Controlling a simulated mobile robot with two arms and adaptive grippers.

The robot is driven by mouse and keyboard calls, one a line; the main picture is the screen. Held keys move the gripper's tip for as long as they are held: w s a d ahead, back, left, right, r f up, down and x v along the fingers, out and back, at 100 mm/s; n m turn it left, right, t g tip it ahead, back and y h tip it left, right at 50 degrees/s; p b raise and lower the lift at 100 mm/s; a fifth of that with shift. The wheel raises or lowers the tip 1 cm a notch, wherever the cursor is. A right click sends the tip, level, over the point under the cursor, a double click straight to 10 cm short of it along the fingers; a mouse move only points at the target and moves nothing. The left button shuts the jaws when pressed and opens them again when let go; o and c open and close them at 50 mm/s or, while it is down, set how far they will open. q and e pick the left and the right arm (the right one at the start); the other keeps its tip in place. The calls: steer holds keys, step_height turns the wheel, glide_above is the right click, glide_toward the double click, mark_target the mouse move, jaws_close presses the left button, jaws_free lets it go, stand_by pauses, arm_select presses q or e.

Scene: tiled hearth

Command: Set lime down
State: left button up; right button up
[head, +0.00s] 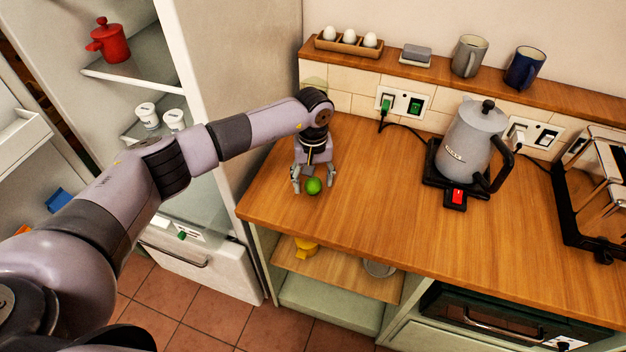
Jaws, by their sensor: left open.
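The green lime (314,186) is at the left part of the wooden counter (390,205), near its front left corner, and appears to rest on the top. My left gripper (307,185) points down right at the lime, with one finger to its left and one at its upper right. Its jaws are open. I cannot tell whether a finger touches the lime. My right gripper is not in view.
A grey kettle (464,142) stands on its black base, right of the lime. A toaster (597,185) is at the far right. A shelf (440,76) with eggs and mugs runs along the wall. The open fridge (215,60) is left. The counter's middle is clear.

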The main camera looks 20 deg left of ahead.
arm_select(q)
steer(key=shift+f, duration=0.65)
steer(key=shift+c, duration=0.4)
steer(key=c, duration=1.2)
